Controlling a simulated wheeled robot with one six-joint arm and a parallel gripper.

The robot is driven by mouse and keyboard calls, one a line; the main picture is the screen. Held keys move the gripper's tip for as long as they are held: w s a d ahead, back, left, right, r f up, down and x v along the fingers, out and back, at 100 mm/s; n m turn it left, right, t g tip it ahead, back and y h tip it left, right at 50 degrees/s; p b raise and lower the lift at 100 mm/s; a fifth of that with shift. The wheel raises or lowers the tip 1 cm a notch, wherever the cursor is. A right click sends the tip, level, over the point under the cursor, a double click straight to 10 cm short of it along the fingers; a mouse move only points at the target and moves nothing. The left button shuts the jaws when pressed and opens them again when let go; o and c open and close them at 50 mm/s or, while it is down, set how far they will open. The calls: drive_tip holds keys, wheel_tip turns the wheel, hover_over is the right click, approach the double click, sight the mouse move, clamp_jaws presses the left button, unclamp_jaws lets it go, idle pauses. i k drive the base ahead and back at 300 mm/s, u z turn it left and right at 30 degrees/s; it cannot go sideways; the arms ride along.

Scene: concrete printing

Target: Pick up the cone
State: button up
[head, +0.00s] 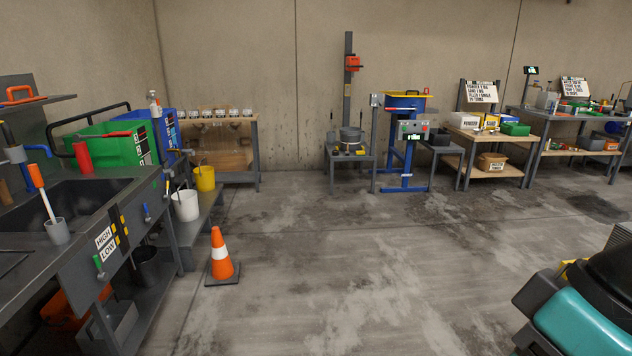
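The orange traffic cone (221,262) stands upright on the concrete floor, left of the picture's middle. It has a white band around its upper part and a flat dark square base. It is close to the front right side of the left workbench and nothing hides it. My gripper is not in view, so I cannot see where it is relative to the cone. A teal and black rounded thing (590,318) fills the lower right corner, partly cut off by the frame edge.
A grey sink bench (85,238) runs along the left. A white bucket (186,206) and a yellow bucket (204,178) sit on a low grey step behind the cone. Equipment and worktables (490,170) line the back wall. The middle floor (330,270) is clear.

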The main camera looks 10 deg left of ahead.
sight(221, 271)
drive_tip(key=u, duration=0.65)
drive_tip(key=i, duration=1.95)
drive_tip(key=u, duration=0.75)
drive_tip(key=i, duration=2.55)
drive_tip(key=u, duration=0.1)
